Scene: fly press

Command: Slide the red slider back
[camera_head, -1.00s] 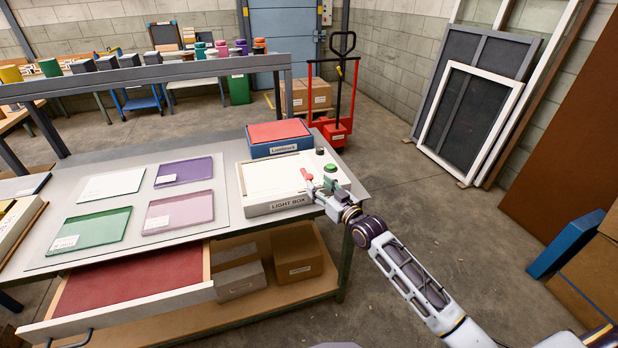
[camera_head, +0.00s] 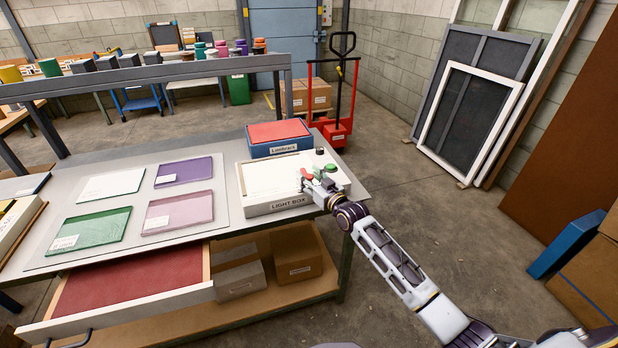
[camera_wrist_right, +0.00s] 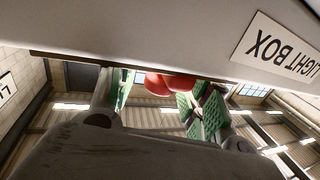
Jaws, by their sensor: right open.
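The white light box (camera_head: 268,207) sits at the table's right end, labelled on its front. The red slider (camera_head: 306,173) is a small red piece at the right part of its top. In the right wrist view the slider shows as a rounded red knob (camera_wrist_right: 168,83) below the box edge. My right gripper (camera_head: 315,180) is at the box's front right corner, close to the slider. Its green-padded fingers (camera_wrist_right: 160,98) are apart, with the knob showing between them. I cannot tell whether they touch it. My left gripper is not in view.
A green button (camera_head: 330,168) and a dark knob (camera_head: 320,151) are on the box's right side. A blue case with a red top (camera_head: 278,132) stands behind the box. Coloured glass sheets (camera_head: 178,212) lie to the left. An open drawer (camera_head: 130,283) juts out below.

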